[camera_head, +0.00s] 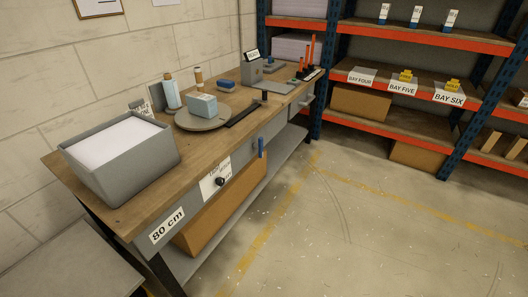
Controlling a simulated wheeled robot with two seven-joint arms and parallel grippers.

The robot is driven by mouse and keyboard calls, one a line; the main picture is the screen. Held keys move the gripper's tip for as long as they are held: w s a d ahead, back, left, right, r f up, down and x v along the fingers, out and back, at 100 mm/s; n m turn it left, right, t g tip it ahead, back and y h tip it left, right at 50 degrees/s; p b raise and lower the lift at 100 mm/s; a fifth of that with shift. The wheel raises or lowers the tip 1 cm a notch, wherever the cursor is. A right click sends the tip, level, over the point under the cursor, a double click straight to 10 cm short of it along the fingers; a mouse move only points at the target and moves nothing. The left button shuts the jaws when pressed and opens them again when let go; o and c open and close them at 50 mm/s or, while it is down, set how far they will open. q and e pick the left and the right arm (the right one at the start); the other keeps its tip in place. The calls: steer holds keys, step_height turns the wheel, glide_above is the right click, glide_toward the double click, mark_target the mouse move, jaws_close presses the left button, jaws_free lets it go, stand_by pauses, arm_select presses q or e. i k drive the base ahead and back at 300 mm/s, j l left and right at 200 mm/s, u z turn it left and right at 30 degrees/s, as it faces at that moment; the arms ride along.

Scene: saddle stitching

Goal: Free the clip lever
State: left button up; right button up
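I cannot make out for certain which part is the clip lever. A small upright blue piece (261,147) sits at the bench's front edge. Whether either belongs to a clip is too small to tell. Neither of my grippers shows in the head view.
The wooden workbench (95,200) carries a grey bin of white paper (135,175), a round grey plate (188,125) with a light-blue block (202,105), and several tools. Shelving (420,50) stands behind. The floor (350,230) in front is clear apart from scraps.

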mark_target(260, 146)
steer(key=i+j+u, duration=0.1)
steer(key=u, duration=0.15)
steer(key=i+l+u, duration=0.45)
steer(key=l, duration=0.2)
steer(key=i+l+u, duration=0.25)
steer(key=l, duration=0.15)
steer(key=l+u, duration=0.25)
steer(key=l, duration=0.15)
